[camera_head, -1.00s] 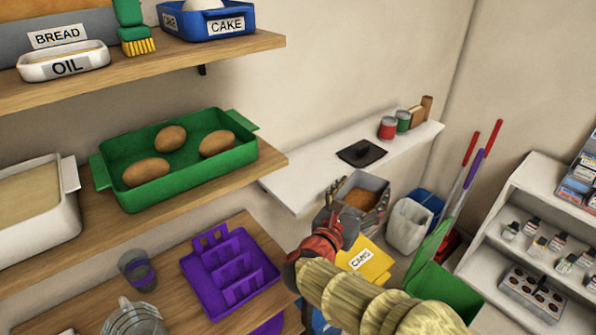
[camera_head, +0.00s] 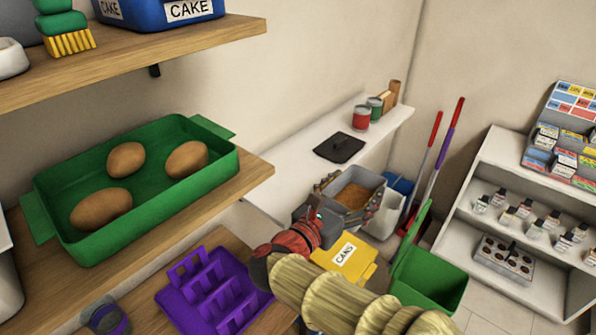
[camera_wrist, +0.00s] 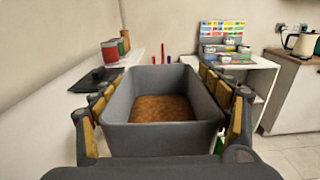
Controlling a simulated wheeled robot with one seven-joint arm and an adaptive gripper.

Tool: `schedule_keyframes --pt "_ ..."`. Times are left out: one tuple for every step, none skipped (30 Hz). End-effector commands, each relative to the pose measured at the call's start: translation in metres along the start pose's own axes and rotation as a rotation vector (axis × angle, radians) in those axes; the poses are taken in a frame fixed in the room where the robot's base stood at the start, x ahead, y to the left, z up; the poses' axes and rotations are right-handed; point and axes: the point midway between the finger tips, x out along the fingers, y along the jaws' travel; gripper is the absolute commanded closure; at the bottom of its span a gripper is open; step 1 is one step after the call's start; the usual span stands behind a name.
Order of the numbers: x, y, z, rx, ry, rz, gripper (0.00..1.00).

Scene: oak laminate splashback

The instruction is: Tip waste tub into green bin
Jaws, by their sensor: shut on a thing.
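The waste tub (camera_head: 343,203) is a grey open box with a brown layer of waste in its bottom. My gripper (camera_head: 346,202) is shut on it, with a finger along each side; the wrist view shows the tub (camera_wrist: 160,137) between both fingers of my gripper (camera_wrist: 165,110). The tub looks about upright in the air. The green bin (camera_head: 437,283) stands on the floor to the right of and below the tub, its lid (camera_head: 410,241) raised on the left side. My arm hides part of the bin's near side.
A yellow bin labelled CANS (camera_head: 346,258) stands below the tub. A white bin (camera_head: 388,220) is behind it. A white ledge (camera_head: 290,177) with a black lid (camera_head: 339,146) and cans runs along the wall. White shelves (camera_head: 490,165) stand right; a wooden shelf (camera_head: 250,177) is left.

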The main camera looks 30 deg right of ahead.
Motion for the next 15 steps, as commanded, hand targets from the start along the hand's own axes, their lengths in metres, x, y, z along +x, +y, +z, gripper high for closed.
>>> schedule_keyframes --pt "0.000 0.011 0.000 -0.002 -0.001 0.001 0.62" --pt "0.000 0.017 -0.001 -0.002 -0.001 0.001 0.62" --pt "0.000 0.025 -0.001 -0.002 -0.001 0.002 0.62" --pt "0.000 0.032 0.000 -0.001 -0.001 0.002 0.62" --pt "0.000 0.038 0.000 -0.001 -0.001 0.002 0.62" --pt "0.000 0.047 -0.001 -0.002 -0.001 0.003 0.62" --pt "-0.001 0.053 -0.001 -0.001 -0.001 0.003 0.62" --pt "0.000 0.059 0.000 -0.001 -0.001 0.003 0.62" --pt "0.000 0.067 0.000 -0.001 -0.001 0.003 0.62" --pt "0.000 0.072 0.000 -0.001 -0.001 0.003 0.62" --pt "0.000 0.078 -0.001 -0.001 -0.001 0.002 0.62" --pt "0.000 0.086 -0.001 -0.002 -0.001 0.002 0.62" --pt "0.000 0.091 0.000 -0.001 -0.001 0.002 0.62" --pt "0.000 0.097 0.000 -0.001 -0.001 0.001 0.62" --pt "0.000 0.103 0.000 -0.001 -0.001 0.001 0.62"
